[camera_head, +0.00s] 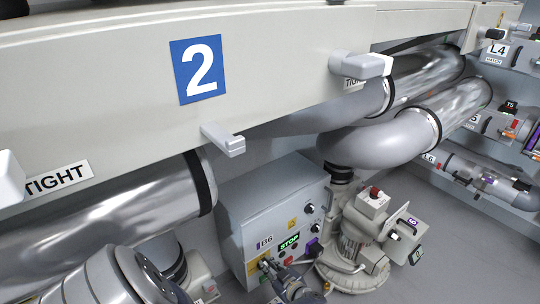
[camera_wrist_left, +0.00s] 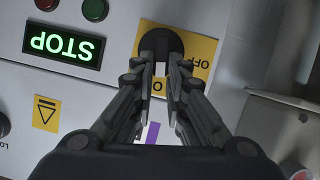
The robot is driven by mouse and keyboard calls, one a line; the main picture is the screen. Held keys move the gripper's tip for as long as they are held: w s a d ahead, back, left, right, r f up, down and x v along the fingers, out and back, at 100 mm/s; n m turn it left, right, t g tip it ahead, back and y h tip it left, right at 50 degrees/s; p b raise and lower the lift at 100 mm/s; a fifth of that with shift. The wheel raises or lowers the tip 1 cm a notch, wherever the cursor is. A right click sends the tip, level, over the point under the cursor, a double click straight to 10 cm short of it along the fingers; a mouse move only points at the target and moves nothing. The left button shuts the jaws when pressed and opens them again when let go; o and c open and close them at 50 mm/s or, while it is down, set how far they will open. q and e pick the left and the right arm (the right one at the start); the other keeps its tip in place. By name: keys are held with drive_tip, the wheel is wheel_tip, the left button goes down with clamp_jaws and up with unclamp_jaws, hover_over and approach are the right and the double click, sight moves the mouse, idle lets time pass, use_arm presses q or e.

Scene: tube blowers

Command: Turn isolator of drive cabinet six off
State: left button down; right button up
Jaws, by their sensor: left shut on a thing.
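The grey drive cabinet labelled B6 (camera_head: 262,205) stands low in the middle of the head view. Its isolator is a black rotary knob (camera_wrist_left: 162,40) on a yellow plate (camera_wrist_left: 205,50). The yellow plate also shows at the cabinet's lower left in the head view (camera_head: 252,270). OFF and O markings show upside down in the left wrist view. My left gripper (camera_head: 269,266) is at the isolator, shut on its knob, with the fingers (camera_wrist_left: 160,68) on both sides of the handle. The fingers partly hide the handle, so its exact setting is hard to read. My right gripper is not in view.
A lit green STOP display (camera_head: 289,242) with red and green buttons sits beside the isolator. A blower motor (camera_head: 362,235) stands right of the cabinet. Large metal pipes (camera_head: 400,135) and a beam marked 2 (camera_head: 280,75) run above. Floor shows at the right.

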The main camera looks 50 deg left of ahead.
use_arm(q)
drive_tip(key=shift+s+f+n+t, duration=0.2)
drive_tip(key=shift+s+n+t, duration=0.3)
drive_tip(key=shift+n, duration=0.35)
drive_tip(key=shift+s+f+n+t, duration=0.25)
drive_tip(key=shift+n+t, duration=0.35)
drive_tip(key=shift+n, duration=0.25)
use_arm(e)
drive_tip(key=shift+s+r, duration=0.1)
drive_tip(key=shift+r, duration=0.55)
use_arm(q)
drive_tip(key=c, duration=1.6)
unclamp_jaws()
drive_tip(key=shift+r, duration=0.1)
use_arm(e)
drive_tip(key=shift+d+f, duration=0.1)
use_arm(q)
drive_tip(key=shift+d, duration=0.1)
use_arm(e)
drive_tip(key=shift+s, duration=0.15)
use_arm(q)
drive_tip(key=v, duration=0.7)
drive_tip(key=shift+d, duration=0.15)
